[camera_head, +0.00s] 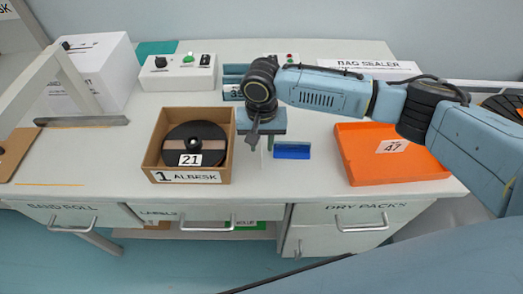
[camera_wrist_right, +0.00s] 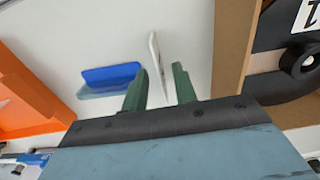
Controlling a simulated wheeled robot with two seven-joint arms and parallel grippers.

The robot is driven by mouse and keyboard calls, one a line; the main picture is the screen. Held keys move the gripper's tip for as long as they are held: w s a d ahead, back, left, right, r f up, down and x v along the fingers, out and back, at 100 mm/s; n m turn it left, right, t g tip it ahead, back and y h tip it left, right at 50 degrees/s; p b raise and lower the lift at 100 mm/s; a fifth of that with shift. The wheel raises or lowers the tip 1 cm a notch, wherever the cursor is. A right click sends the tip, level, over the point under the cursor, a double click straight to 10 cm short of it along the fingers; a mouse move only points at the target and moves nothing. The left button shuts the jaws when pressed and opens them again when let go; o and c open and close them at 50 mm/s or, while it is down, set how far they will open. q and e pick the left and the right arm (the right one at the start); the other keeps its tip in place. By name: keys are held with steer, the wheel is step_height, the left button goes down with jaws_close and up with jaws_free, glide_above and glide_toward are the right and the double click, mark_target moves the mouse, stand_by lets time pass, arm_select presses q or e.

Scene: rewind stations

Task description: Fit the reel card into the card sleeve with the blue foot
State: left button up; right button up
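The blue foot (camera_head: 292,151) stands on the bench just right of my right gripper; it also shows in the right wrist view (camera_wrist_right: 110,78). A thin white card (camera_wrist_right: 157,62) shows nearly edge-on in the right wrist view, with its near end between the two green fingertips. My right gripper (camera_head: 262,143) points down over the bench between the reel box and the blue foot. Its fingers (camera_wrist_right: 160,88) are apart, with a visible gap beside the card. The card's face and any writing on it cannot be read. My left gripper is out of view.
A cardboard box (camera_head: 226,148) labelled 1 ALBESK holds a black reel (camera_head: 207,136) tagged 21. An orange tray (camera_head: 372,172) tagged 47 lies at the right. Behind stand a button box (camera_head: 176,72) and a numbered blue holder (camera_head: 234,74). The bench front is free.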

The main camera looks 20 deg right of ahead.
jaws_close()
stand_by(0.3)
